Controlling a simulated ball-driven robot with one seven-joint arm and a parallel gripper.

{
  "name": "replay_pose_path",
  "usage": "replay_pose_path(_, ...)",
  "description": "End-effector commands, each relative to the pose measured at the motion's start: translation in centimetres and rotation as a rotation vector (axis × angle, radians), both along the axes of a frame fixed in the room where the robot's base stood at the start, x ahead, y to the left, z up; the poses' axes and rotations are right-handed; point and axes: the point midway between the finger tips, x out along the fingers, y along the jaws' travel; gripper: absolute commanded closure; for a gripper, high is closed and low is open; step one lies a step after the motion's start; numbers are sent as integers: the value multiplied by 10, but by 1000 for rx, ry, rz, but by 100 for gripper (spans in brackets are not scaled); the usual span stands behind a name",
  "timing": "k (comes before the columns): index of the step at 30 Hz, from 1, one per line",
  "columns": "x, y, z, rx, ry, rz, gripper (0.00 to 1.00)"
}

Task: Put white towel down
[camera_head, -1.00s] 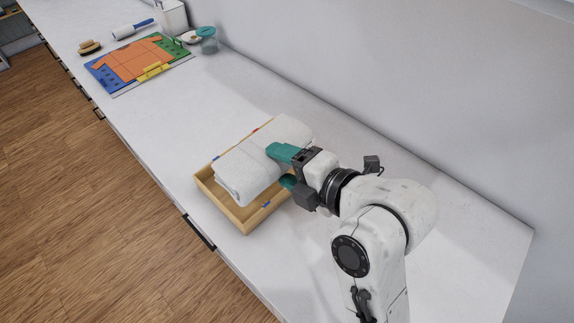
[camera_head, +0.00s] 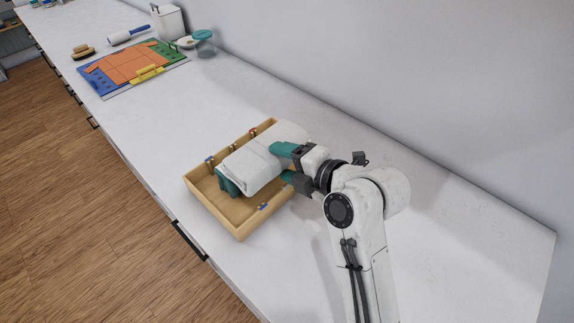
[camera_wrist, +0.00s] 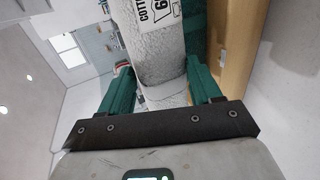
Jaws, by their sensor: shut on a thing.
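The white folded towel (camera_head: 258,165) is at the right part of a shallow wooden tray (camera_head: 240,224). Whether it rests on the tray floor or is held above it I cannot tell. My gripper (camera_head: 285,163) has its teal fingers shut on the towel's right end. In the wrist view the towel (camera_wrist: 163,70) runs between the fingers, with a printed label at its top. A teal piece (camera_head: 228,184) shows at the towel's left end, partly hidden.
Clips with red and blue tips (camera_head: 253,131) stand along the tray's back side. A colourful folding board with an orange shirt (camera_head: 127,62), a brush (camera_head: 83,53), a lint roller (camera_head: 129,34) and a teal-lidded jar (camera_head: 204,42) lie farther back. The white counter between is clear.

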Motion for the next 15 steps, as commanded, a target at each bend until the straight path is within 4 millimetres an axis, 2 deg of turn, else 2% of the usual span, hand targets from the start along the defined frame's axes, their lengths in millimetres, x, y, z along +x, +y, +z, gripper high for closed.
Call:
replay_pose_path(5, 0, 0, 3, 2, -4, -1, 85)
replay_pose_path(15, 0, 0, -6, 2, -4, -1, 85)
